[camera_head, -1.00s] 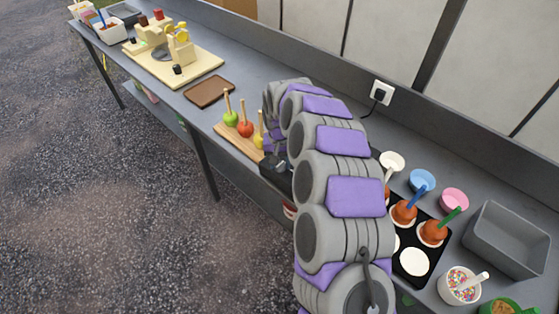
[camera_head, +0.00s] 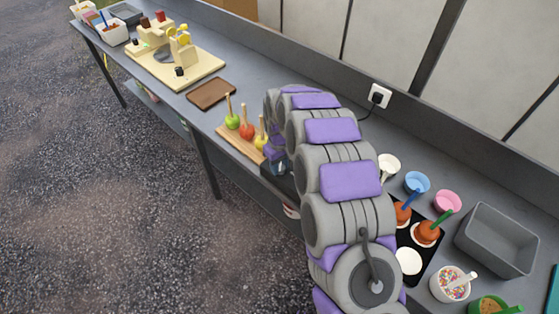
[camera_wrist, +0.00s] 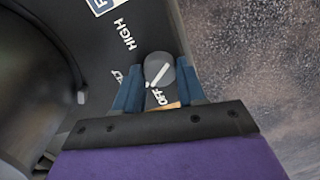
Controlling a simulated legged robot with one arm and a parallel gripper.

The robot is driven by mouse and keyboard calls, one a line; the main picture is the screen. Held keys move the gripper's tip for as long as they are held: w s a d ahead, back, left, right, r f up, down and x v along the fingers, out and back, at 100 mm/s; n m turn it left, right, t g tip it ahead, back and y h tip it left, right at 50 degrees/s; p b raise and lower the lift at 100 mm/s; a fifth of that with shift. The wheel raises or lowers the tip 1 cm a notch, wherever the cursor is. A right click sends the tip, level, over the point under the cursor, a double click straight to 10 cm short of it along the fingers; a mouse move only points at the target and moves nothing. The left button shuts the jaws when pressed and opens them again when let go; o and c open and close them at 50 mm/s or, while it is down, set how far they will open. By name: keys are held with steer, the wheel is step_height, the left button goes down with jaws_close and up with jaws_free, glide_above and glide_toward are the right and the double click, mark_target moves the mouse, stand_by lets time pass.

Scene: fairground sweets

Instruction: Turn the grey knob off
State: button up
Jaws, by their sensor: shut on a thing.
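The grey knob (camera_wrist: 160,66) shows in the wrist view, on a black panel (camera_wrist: 100,50). The knob has a white pointer line that slants down and left, towards the side of the OFF label (camera_wrist: 161,94). A HIGH label (camera_wrist: 124,34) lies up and left of the knob, and another label is partly hidden by the left finger. My gripper (camera_wrist: 158,72) has its blue fingers on either side of the knob, shut on it. In the head view my arm hides the knob and most of the appliance.
Candy apples on a wooden board (camera_head: 239,145) stand just left of my gripper. A brown tray (camera_head: 211,94) lies beyond. At right are a black tray (camera_head: 425,262), small cups and a grey bin (camera_head: 497,240). A wall socket (camera_head: 379,96) holds a plug.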

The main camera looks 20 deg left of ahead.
mark_target(280, 167)
steer(key=n+p, duration=0.2)
steer(key=n, duration=0.4)
steer(key=shift+n, duration=0.3)
stand_by(0.3)
steer(key=shift+w, duration=0.1)
steer(key=o, duration=1.1)
steer(key=shift+c, duration=0.2)
step_height(280, 167, up, 17)
steer(key=p, duration=0.2)
steer(key=shift+r, duration=0.15)
